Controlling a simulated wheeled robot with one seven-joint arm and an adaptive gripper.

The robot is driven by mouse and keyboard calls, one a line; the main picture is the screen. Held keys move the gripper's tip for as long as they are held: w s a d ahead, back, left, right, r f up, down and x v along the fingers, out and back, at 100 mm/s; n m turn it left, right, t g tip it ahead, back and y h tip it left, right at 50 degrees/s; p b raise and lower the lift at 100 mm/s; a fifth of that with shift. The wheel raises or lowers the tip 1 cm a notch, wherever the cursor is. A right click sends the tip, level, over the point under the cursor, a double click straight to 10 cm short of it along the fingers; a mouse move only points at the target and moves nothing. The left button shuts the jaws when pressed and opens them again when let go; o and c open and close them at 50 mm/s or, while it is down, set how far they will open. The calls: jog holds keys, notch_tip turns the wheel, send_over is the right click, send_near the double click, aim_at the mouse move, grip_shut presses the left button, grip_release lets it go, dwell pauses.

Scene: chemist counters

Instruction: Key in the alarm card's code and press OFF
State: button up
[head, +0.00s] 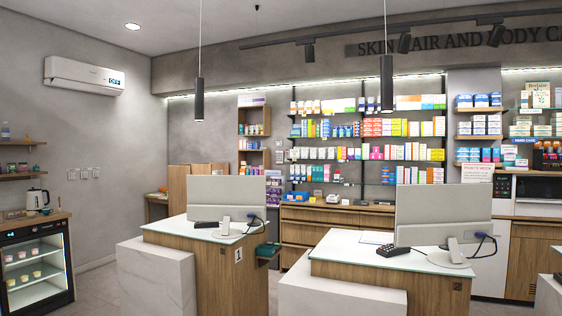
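A small dark wall panel (502,188) with a light greenish strip at its top hangs at the right, between a white sign and a microwave-like appliance. It looks like a keypad, but its keys are too small to make out. The white sign (478,172) has a red heading and smaller lines that I cannot read. I cannot tell whether it is the alarm card. No code is legible. My gripper is not in the head view.
Two counters with glass tops (205,230) (345,259) carry monitors (226,196) (443,214) and stand before the back wall. A dark keypad-like device (393,249) lies on the right counter. An air conditioner (84,76) shows "OFF". A fridge (36,268) stands left; floor shows beside it.

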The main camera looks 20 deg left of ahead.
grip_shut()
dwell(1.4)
